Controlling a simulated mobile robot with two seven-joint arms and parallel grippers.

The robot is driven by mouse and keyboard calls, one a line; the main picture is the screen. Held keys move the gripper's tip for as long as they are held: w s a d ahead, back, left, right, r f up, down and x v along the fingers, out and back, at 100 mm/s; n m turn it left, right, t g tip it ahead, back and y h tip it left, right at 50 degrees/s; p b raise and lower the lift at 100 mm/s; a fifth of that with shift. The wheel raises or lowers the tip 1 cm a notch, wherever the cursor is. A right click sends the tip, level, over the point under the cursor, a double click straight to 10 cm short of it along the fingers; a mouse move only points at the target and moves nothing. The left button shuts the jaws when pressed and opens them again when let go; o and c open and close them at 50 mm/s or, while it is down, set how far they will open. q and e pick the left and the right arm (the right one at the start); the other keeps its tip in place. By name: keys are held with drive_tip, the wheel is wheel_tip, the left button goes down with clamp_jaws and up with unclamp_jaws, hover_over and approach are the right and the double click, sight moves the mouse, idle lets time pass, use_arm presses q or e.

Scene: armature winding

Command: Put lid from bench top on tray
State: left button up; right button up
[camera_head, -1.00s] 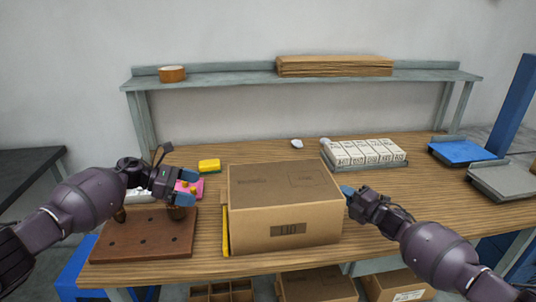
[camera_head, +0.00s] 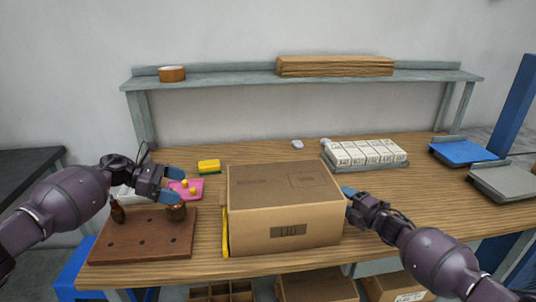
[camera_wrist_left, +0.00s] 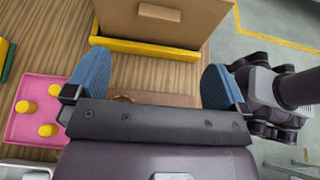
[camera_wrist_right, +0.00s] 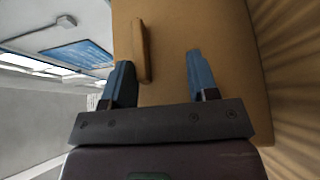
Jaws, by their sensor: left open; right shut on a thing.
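A large closed cardboard box (camera_head: 290,215) stands at the front middle of the bench. My right gripper (camera_head: 350,193) is at its right side, shut on the box; a raised tan handle (camera_wrist_right: 140,50) lies between the fingers in the right wrist view. My left gripper (camera_head: 172,187) is open and empty, left of the box and above the brown block's back edge. In the left wrist view it faces the box's left side, which has a similar handle (camera_wrist_left: 160,13). A pink tray (camera_head: 187,194) with yellow knobs lies behind the left gripper.
A brown block (camera_head: 140,240) with holes and brown pegs (camera_head: 117,210) is at the front left. A yellow bar (camera_head: 226,235) runs along the box's left side. A grey tray (camera_head: 375,165) of white labelled blocks stands behind right. Blue (camera_head: 462,153) and grey (camera_head: 505,180) trays are far right.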

drive_tip(key=shift+s+f, duration=0.2)
drive_tip(key=shift+f, duration=0.35)
drive_tip(key=shift+s+d, duration=0.25)
drive_tip(key=shift+d, duration=0.05)
use_arm(q)
drive_tip(key=shift+w+r+p, duration=0.1)
drive_tip(key=shift+r+p, duration=0.7)
drive_tip(key=shift+r, duration=0.8)
use_arm(e)
drive_tip(key=r+v, duration=0.1)
drive_tip(key=v, duration=0.9)
drive_tip(key=shift+w+a, duration=0.1)
